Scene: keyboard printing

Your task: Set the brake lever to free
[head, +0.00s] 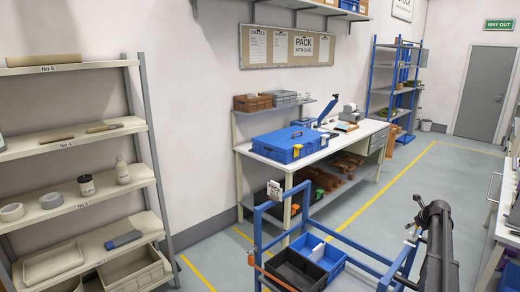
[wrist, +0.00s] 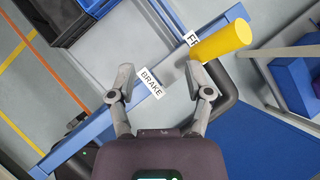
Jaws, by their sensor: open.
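The brake lever's yellow grip (wrist: 222,42) shows in the wrist view, lying aslant at the upper right of my gripper (wrist: 160,72). Its near end is by my right fingertip; I cannot tell if they touch. A "BRAKE" label (wrist: 150,83) on the blue bar (wrist: 108,112) shows between my fingers. My gripper is open, with nothing between its fingertips. In the head view I cannot make out the yellow grip.
The blue cart frame (head: 340,236) holds a black bin (head: 294,270) and a blue bin (head: 334,262). A black curved tube (wrist: 229,92) runs close to my right finger. A workbench (head: 262,160) stands behind the cart, and a shelf rack (head: 75,128) stands at left.

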